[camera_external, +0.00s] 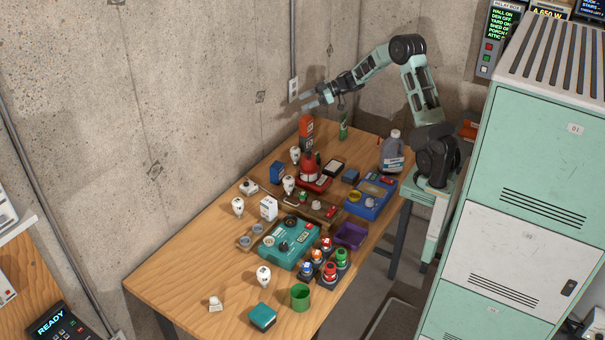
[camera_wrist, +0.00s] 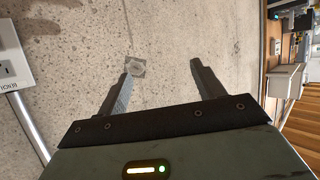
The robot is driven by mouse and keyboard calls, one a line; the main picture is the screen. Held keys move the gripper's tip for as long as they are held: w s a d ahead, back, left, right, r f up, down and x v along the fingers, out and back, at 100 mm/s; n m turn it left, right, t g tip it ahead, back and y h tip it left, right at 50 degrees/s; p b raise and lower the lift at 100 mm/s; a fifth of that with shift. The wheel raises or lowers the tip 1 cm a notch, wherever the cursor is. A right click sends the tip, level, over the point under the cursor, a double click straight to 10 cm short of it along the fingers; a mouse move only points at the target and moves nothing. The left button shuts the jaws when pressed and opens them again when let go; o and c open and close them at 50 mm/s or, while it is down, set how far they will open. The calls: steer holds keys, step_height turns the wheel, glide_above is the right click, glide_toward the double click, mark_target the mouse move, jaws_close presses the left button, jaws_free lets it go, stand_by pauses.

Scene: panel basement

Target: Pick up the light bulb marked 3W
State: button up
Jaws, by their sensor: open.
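Several white light bulbs stand on the wooden table (camera_external: 165,285): one near the front (camera_external: 263,276), one at the left edge (camera_external: 238,206), one farther back (camera_external: 289,185) and one near the wall (camera_external: 295,154). Their markings are too small to read, so I cannot tell which is 3W. My gripper (camera_external: 308,97) is open and empty, raised above the far end of the table near the wall. In the wrist view its two fingers (camera_wrist: 161,66) are spread apart with only concrete wall between them. No bulb can be made out in the wrist view.
The table is crowded: a teal device (camera_external: 290,243), a blue tray (camera_external: 371,196), a red bottle (camera_external: 306,130), a grey jug (camera_external: 392,150), a green cup (camera_external: 300,297) and coloured-top items. A green locker (camera_external: 535,150) stands at right. The table's front left is mostly clear.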

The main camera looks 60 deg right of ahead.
steer(key=s+d+f, duration=0.2)
glide_toward(295, 151)
steer(key=w, duration=0.1)
steer(key=w+f, duration=0.2)
steer(key=shift+w+d+y, duration=0.1)
steer(key=shift+d+y, duration=0.15)
steer(key=shift+y, duration=0.15)
steer(key=shift+f, duration=0.35)
steer(key=shift+w+a+f, duration=0.2)
steer(key=shift+w+a, duration=0.05)
steer(key=shift+g, duration=0.3)
steer(key=b+x, duration=0.3)
steer(key=x, duration=0.3)
steer(key=shift+w+a+f, duration=0.15)
steer(key=shift+w+a, duration=0.1)
steer(key=shift+c, duration=0.3)
steer(key=c, duration=1)
